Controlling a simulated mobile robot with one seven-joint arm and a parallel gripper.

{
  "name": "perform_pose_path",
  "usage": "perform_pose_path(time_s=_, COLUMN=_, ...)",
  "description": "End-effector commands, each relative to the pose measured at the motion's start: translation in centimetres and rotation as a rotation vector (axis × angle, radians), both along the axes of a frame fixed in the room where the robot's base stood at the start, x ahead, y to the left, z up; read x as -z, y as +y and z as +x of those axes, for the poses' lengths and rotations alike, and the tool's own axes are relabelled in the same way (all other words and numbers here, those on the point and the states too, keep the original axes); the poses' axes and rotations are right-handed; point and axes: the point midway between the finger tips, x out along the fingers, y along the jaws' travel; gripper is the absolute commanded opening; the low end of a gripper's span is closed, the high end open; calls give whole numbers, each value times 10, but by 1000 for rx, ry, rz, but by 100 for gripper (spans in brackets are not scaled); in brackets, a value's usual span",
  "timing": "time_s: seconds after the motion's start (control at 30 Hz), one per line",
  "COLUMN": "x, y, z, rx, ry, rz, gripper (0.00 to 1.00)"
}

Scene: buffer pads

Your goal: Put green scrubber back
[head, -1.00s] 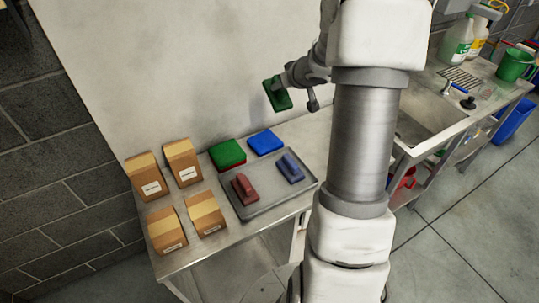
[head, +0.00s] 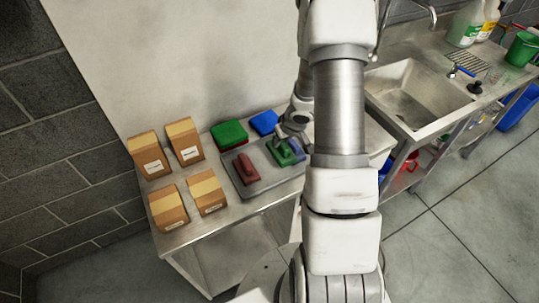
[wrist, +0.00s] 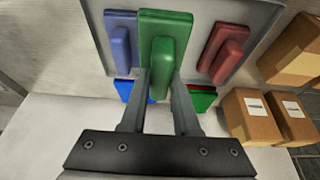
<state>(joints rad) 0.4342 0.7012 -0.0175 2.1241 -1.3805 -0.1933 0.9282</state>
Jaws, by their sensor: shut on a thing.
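The green scrubber (head: 280,153) is in my gripper (head: 297,140), over the grey tray (head: 262,185) on the steel table. In the wrist view my gripper (wrist: 163,75) is shut on the handle of the green scrubber (wrist: 165,38). The scrubber appears between the blue scrubber (wrist: 121,40) and the red scrubber (wrist: 226,50), which lie on the tray. In the head view the red scrubber (head: 245,168) is left of the green one, and the blue scrubber (head: 297,150) is partly hidden behind it and my arm. I cannot tell whether the green scrubber touches the tray.
Green pads (head: 228,132) and a blue pad (head: 264,122) lie behind the tray by the wall. Several cardboard boxes (head: 169,207) stand at the table's left. A sink (head: 415,95) is at the right, with bottles (head: 464,25) and a green bucket (head: 522,47) beyond.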

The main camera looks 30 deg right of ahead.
Motion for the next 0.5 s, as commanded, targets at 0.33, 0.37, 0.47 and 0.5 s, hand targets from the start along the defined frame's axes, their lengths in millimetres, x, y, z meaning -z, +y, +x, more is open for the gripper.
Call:
perform_pose_path(time_s=0.33, x=26, y=27, z=33, rx=0, ry=-1, rz=-1, gripper=0)
perform_pose_path(time_s=0.37, x=27, y=27, z=33, rx=0, ry=-1, rz=-1, gripper=0)
perform_pose_path(time_s=0.47, x=37, y=27, z=33, rx=1, ry=0, rz=-1, gripper=0)
perform_pose_path(time_s=0.5, x=42, y=27, z=33, rx=1, ry=0, rz=-1, gripper=0)
